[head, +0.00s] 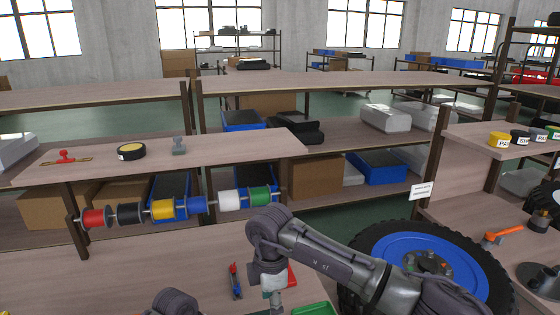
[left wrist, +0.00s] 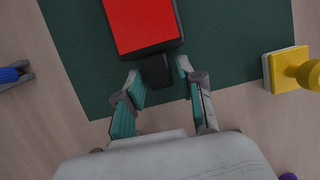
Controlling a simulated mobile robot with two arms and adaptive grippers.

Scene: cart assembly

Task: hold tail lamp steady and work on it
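The tail lamp (left wrist: 145,22), a red panel in a black housing, lies on a dark green mat (left wrist: 220,40) in the left wrist view. A black tab (left wrist: 157,70) sticks out from its near edge. My left gripper (left wrist: 160,76) is open, with its teal-padded fingertips on either side of the tab and small gaps showing; contact is unclear. My right gripper (head: 274,295) points down at the bench in the head view. Its fingertips are too small and cut off to read. A red part (head: 292,276) shows just behind it, mostly hidden.
A yellow-handled block (left wrist: 290,70) stands at the mat's right edge. A blue-handled tool (left wrist: 12,74) lies at left.

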